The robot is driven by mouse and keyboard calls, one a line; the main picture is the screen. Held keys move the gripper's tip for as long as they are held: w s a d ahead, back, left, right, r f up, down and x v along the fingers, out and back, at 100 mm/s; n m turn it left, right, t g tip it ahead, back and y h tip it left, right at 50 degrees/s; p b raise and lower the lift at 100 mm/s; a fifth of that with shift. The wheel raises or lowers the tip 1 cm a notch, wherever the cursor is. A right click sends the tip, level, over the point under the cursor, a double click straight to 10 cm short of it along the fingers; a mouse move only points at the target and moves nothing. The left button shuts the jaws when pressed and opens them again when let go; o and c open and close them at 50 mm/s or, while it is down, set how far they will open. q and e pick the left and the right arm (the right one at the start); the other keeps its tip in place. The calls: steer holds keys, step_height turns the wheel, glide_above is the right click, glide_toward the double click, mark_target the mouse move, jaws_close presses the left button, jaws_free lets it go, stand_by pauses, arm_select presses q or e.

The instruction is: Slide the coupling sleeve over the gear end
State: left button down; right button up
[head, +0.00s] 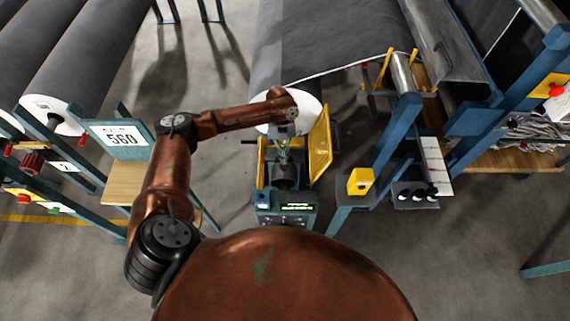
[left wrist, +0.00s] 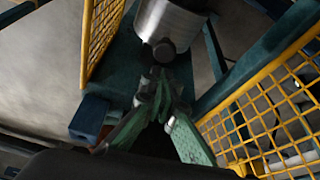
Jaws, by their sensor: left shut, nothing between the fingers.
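My left gripper (head: 284,154) reaches down into the blue machine (head: 285,217) between its yellow mesh guards. In the left wrist view its green fingers (left wrist: 158,90) are shut with nothing between them. Just beyond the fingertips a dark round piece (left wrist: 163,51) sticks out from the end of a shiny metal cylinder (left wrist: 172,18). I cannot tell whether this piece is the coupling sleeve or the gear end, nor whether the fingers touch it. My right gripper is not in view.
A yellow mesh guard (head: 320,144) stands open on the machine's right side. A second guard (left wrist: 97,38) rises at left in the wrist view. A white roll end (head: 309,108) lies behind the machine. A blue bench with a yellow box (head: 360,181) stands at right.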

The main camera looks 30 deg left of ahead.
arm_select(q)
steer(key=p+v, duration=0.1)
steer(key=v, duration=0.1)
steer(key=p+v, duration=0.1)
steer(key=v, duration=0.2)
steer(key=shift+s+d+r, duration=0.1)
steer(key=shift+d+r, duration=0.05)
steer(key=shift+d, duration=0.05)
